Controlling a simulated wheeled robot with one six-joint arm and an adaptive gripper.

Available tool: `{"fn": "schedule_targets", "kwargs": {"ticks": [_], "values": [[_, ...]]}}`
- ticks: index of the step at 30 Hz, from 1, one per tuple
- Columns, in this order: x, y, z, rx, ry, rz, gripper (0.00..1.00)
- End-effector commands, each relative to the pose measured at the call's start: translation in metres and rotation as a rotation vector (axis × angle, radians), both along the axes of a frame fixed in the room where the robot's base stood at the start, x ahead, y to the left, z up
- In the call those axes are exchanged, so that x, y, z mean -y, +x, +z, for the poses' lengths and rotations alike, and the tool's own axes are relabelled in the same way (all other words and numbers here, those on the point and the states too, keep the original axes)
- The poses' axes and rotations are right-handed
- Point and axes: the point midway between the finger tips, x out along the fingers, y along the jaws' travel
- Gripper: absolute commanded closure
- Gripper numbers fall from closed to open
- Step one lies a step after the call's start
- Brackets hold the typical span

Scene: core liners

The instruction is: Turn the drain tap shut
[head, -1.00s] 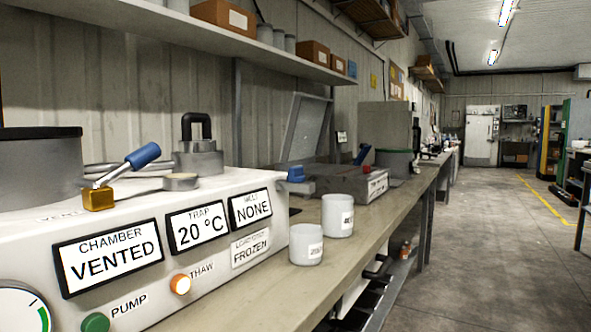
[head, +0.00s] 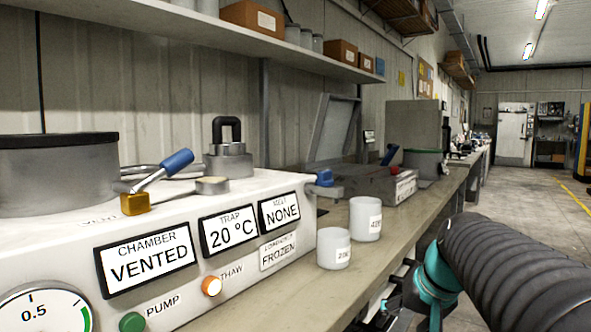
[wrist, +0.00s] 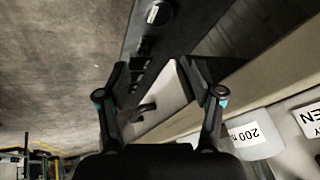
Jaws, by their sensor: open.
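A brass valve with a blue lever (head: 163,170) stands on top of the white machine (head: 240,188) in the head view, its lever tilted up to the right. A second blue-handled fitting (head: 325,178) sticks out at the machine's right end. No label shows which of these is the drain tap. My gripper (wrist: 157,75) is open and empty in the wrist view, over the bench's front edge. The machine's label corner and a white cup (wrist: 252,138) lie at its right; neither blue handle shows there. In the head view my arm enters at lower right.
Two white cups (head: 334,248) (head: 365,218) stand on the bench (head: 290,290) right of the machine. A grey box-like device (head: 370,183) with an upright panel stands behind them. A shelf with boxes (head: 252,17) hangs above. Open floor (head: 545,200) lies at right.

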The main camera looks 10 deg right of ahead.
Motion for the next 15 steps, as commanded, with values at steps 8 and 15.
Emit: {"fn": "schedule_targets", "kwargs": {"ticks": [8, 15], "values": [[0.046, 0.085, 0.123, 0.251, 0.117, 0.190, 0.33], [0.028, 0.109, 0.239, 0.569, 0.070, 0.562, 0.33]]}}
